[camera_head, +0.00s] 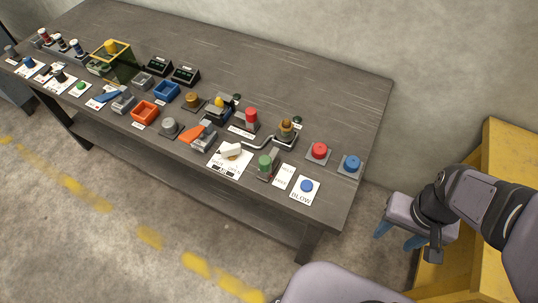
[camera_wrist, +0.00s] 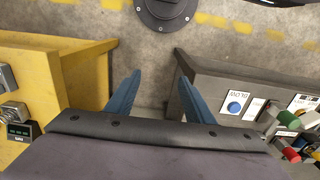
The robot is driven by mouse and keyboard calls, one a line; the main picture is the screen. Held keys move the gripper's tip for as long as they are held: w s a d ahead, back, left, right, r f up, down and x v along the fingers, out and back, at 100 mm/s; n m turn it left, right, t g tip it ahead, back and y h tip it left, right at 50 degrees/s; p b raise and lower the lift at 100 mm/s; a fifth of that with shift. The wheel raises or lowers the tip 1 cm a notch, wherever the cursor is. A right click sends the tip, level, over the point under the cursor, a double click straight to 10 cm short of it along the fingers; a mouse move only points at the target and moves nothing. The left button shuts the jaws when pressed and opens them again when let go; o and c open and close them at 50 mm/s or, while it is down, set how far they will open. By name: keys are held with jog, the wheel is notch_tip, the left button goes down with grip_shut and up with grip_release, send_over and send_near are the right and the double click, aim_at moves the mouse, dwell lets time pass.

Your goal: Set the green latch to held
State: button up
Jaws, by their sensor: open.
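A green-capped upright piece (camera_head: 265,163), which looks like the green latch, stands near the front edge of the grey table, toward its right end. A narrow white card (camera_head: 284,176) with small print lies just right of it; I cannot read the print or the latch's setting. The green piece also shows at the right of the wrist view (camera_wrist: 288,119). My gripper (camera_head: 397,239) is open and empty, off the table's right end, with its blue fingers pointing down. In the wrist view its fingers (camera_wrist: 159,80) are apart over bare floor.
A blue button on a BLOW card (camera_head: 306,187) stands right of the latch. A white lever (camera_head: 230,150) is on its left, and a bent grey handle (camera_head: 278,143) and red knob (camera_head: 251,118) are behind. Red (camera_head: 319,151) and blue (camera_head: 351,163) buttons stand farther right. A yellow cabinet (camera_head: 507,150) is beside my arm.

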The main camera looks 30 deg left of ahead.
jog(key=n+p, duration=0.3)
jog(key=n, duration=1)
send_over(264, 159)
jog(key=shift+d+f, duration=0.1)
jog(key=shift+f, duration=0.5)
jog(key=shift+w+a+r, duration=0.25)
jog(key=shift+a+r, duration=0.1)
jog(key=shift+r, duration=0.15)
jog(key=shift+w+a+r, duration=0.2)
jog(key=shift+a+r, duration=0.1)
jog(key=shift+r, duration=0.2)
jog(key=shift+s+d+n, duration=0.35)
jog(key=shift+d+n, duration=0.05)
jog(key=shift+n, duration=0.2)
jog(key=shift+s+d+n, duration=0.1)
jog(key=shift+d+n, duration=0.05)
jog(key=shift+n, duration=0.15)
jog(key=shift+f, duration=0.1)
